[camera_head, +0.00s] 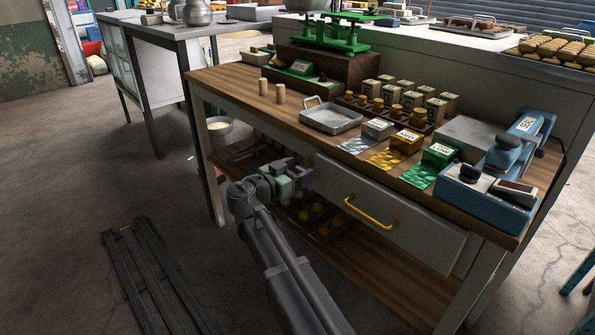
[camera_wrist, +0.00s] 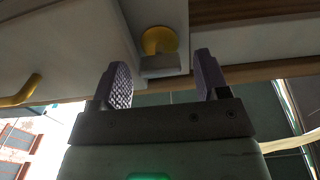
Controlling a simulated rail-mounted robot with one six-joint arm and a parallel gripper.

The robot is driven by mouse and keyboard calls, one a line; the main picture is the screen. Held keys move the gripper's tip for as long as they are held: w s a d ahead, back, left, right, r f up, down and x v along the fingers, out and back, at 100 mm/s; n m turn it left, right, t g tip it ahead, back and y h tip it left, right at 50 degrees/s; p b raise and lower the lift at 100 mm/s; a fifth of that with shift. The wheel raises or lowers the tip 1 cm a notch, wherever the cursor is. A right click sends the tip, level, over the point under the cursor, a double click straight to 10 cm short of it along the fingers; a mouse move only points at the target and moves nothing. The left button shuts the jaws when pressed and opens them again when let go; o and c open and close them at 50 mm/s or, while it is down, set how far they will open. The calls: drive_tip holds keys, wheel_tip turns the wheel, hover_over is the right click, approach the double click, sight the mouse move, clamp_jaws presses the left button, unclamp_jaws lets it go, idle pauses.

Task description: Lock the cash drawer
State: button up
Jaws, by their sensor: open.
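The cash drawer (camera_head: 385,210) is the pale front under the wooden counter, with a yellow bar handle (camera_head: 370,212). It looks shut or nearly so. In the wrist view the drawer front (camera_wrist: 70,50) fills the upper left, with its handle (camera_wrist: 22,92) at the left edge. A round yellow knob (camera_wrist: 158,38) with a grey block (camera_wrist: 160,64) below it sits on a pale plate beside the drawer front. My gripper (camera_wrist: 162,82) is open, with a finger either side of the grey block and apart from it. In the head view my gripper (camera_head: 292,178) hides this knob.
The wooden counter (camera_head: 235,85) holds a metal tray (camera_head: 330,118), coloured cards and boxes, and a blue device (camera_head: 490,195) at the right. A lower shelf (camera_head: 375,275) runs below the drawer. A bucket (camera_head: 219,130) stands left. The floor in front holds dark rails (camera_head: 150,270).

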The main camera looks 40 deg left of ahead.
drive_tip(key=c, duration=0.9)
drive_tip(key=shift+n, duration=0.5)
drive_tip(key=n, duration=0.3)
drive_tip(key=shift+a+n, duration=0.1)
drive_tip(key=shift+n, duration=0.3)
drive_tip(key=n, duration=0.4)
drive_tip(key=shift+n, duration=0.3)
drive_tip(key=n, duration=0.4)
drive_tip(key=shift+a+f, duration=0.1)
drive_tip(key=n, duration=0.4)
drive_tip(key=shift+n, duration=0.4)
